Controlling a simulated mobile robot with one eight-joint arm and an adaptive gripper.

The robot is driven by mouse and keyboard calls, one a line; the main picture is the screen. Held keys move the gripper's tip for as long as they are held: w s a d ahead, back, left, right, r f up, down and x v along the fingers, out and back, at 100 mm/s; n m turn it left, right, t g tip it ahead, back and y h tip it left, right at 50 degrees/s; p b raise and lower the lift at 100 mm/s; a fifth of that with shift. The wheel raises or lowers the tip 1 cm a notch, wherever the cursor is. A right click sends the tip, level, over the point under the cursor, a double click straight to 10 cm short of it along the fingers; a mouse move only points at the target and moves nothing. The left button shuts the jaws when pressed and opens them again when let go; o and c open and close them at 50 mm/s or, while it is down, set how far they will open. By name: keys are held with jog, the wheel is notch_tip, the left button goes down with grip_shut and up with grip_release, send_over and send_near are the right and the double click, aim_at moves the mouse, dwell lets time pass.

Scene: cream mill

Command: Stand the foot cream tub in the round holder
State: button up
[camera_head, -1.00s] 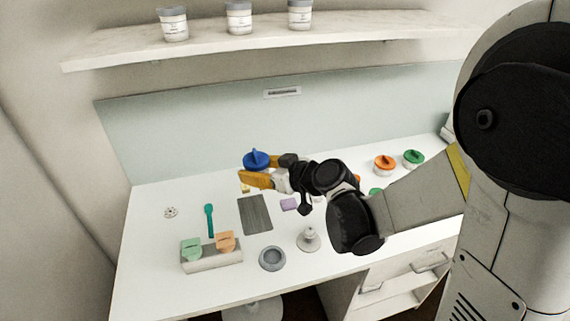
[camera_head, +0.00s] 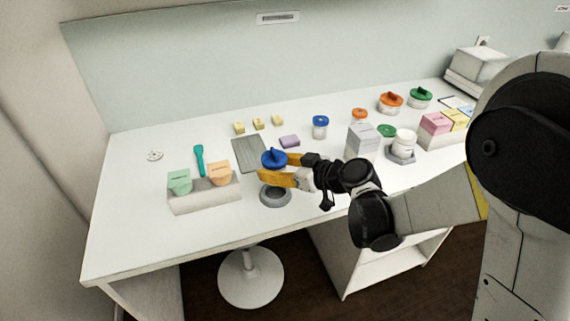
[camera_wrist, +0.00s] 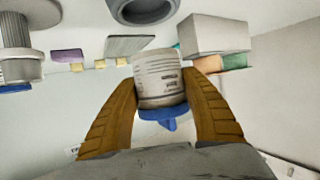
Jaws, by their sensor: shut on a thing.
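My gripper (camera_head: 292,170) is shut on a white tub with a blue lid (camera_head: 274,158). In the wrist view the tub's labelled white body (camera_wrist: 160,78) sits between the two yellow fingers, with the lid (camera_wrist: 168,113) nearer the palm. The label is too small to read, so I cannot confirm it is the foot cream tub. The round holder (camera_head: 275,199) is a grey ring on the table, just below the tub in the head view. It also shows in the wrist view (camera_wrist: 143,12) beyond the tub's base, apart from it. The holder looks empty.
A block with green and orange boxes (camera_head: 205,198) stands left of the holder. A dark grey mat (camera_head: 249,154) lies behind. To the right are a grey block (camera_head: 362,142), a white jar on a grey stand (camera_head: 403,146) and a smaller blue-lidded jar (camera_head: 320,127). The left table is largely clear.

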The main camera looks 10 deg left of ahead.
jog(key=shift+f+b, duration=1.35)
jog(key=shift+f, duration=0.7)
jog(key=shift+f+b, duration=0.3)
jog(key=shift+b, duration=0.05)
jog(key=shift+f+b, duration=1.1)
jog(key=shift+b, duration=0.5)
dwell(1.3)
jog(key=o, duration=1.5)
jog(key=shift+c, duration=0.2)
jog(key=v, duration=1.2)
jog(key=shift+r, duration=0.1)
jog(key=s+d+m+h, duration=0.6)
jog(key=s+d, duration=0.1)
jog(key=d, duration=0.5)
jog(key=s+d+r+m+t+h, duration=0.1)
jog(key=s+d+m+h, duration=0.5)
jog(key=d, duration=0.6)
jog(key=shift+s+d+r+m, duration=0.2)
jog(key=shift+s+d+m, duration=0.15)
jog(key=shift+s, duration=0.75)
